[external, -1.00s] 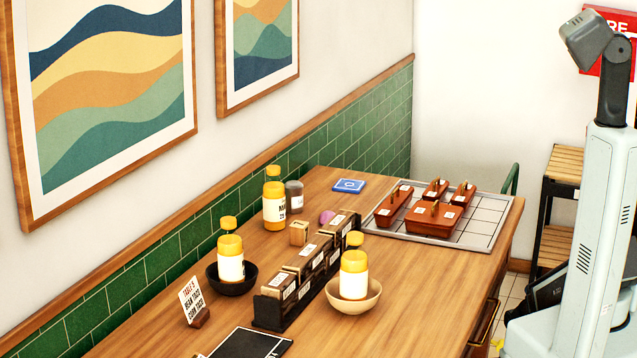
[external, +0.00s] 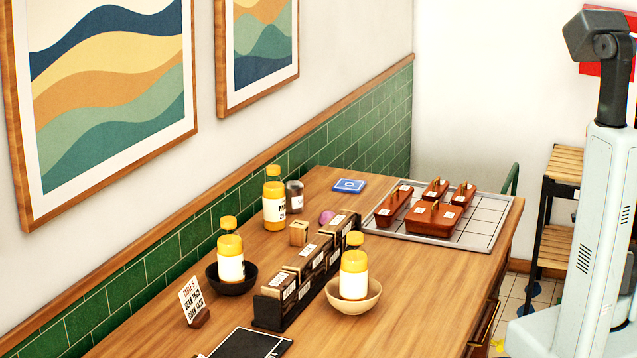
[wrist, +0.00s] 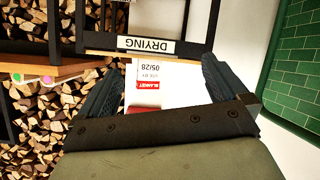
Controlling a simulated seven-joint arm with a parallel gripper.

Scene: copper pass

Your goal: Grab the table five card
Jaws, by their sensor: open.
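The table five card (external: 190,298) is a small white card with red and black lettering. It stands tilted back in a wooden holder at the table's near left, in the external view. It reads "TABLE 5" above taco lines. Nothing touches it from my side. My gripper (wrist: 166,78) shows only in the wrist view, open, with dark ribbed fingers spread apart. A white label with "USE BY 05/28" shows between the fingers, and I cannot tell how far off it is. The card is not in the wrist view.
By the card are a black bowl with a yellow-capped bottle (external: 230,262), a dark caddy (external: 268,312) and a black board (external: 245,345). A tray (external: 487,222) with brown containers sits at the far end. The wrist view shows firewood (wrist: 65,108) and a "DRYING" sign (wrist: 146,45).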

